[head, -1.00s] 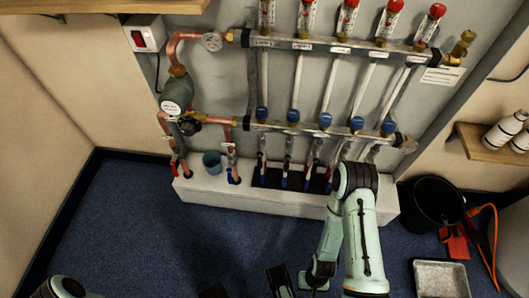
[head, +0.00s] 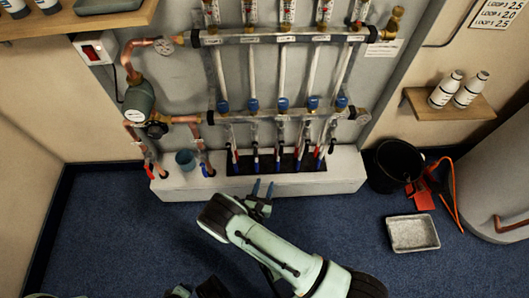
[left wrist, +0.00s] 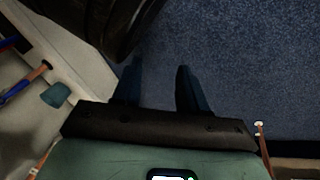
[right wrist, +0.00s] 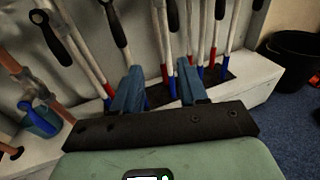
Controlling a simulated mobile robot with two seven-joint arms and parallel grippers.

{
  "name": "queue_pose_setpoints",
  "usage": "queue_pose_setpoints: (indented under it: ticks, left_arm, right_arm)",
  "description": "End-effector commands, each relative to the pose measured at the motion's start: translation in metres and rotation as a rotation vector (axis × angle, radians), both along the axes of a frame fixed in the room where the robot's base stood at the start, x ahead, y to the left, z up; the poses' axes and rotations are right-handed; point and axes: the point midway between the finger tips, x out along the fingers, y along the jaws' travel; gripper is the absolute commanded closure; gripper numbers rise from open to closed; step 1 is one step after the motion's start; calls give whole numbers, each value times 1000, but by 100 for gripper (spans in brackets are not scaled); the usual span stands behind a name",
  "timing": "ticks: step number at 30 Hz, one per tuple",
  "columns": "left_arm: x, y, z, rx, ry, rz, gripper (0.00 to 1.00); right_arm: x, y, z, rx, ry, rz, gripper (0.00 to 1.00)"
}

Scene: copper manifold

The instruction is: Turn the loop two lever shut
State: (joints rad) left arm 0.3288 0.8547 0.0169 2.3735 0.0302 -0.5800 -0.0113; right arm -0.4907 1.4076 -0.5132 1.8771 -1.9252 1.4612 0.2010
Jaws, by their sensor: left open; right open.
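The copper manifold (head: 290,117) stands on the far wall with a row of blue-capped loop valves. Below it, loop pipes with red and blue sleeves run down into a dark slot in the white plinth. Several black levers (right wrist: 115,22) sit on these pipes in the right wrist view. The loop labels are too small to read, so I cannot tell which lever is loop two. My right gripper (head: 263,187) is open and empty in front of the plinth, pointing at the pipes; its fingers also show in the right wrist view (right wrist: 160,88). My left gripper (left wrist: 158,88) is open and empty above the blue carpet.
A blue cup (head: 185,160) stands on the plinth (head: 330,184) left of the loop pipes. A black bucket (head: 392,166), a red tool with an orange cord and a grey tray (head: 413,233) lie at the right. The carpet at left is clear.

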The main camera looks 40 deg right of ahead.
Motion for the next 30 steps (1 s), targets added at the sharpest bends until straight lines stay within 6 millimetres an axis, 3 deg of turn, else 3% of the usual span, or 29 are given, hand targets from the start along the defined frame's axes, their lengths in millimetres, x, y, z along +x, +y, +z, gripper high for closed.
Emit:
queue_pose_setpoints:
  ticks: [1,3,7,21,30]
  left_arm:
    - [3,-2,3,-2,-10,-1,57]
    - [5,-3,4,-3,-18,-1,57]
    - [5,-3,2,-4,-15,0,57]
    - [-38,3,-37,-10,128,8,57]
    - [-58,6,-50,-14,195,13,57]
  right_arm:
    - [13,16,9,-25,-33,77,57]
    - [24,29,17,-42,-63,142,57]
    - [34,33,20,-52,-82,177,57]
    - [102,-26,18,-50,-81,170,57]
    - [129,-49,19,-50,-77,170,57]
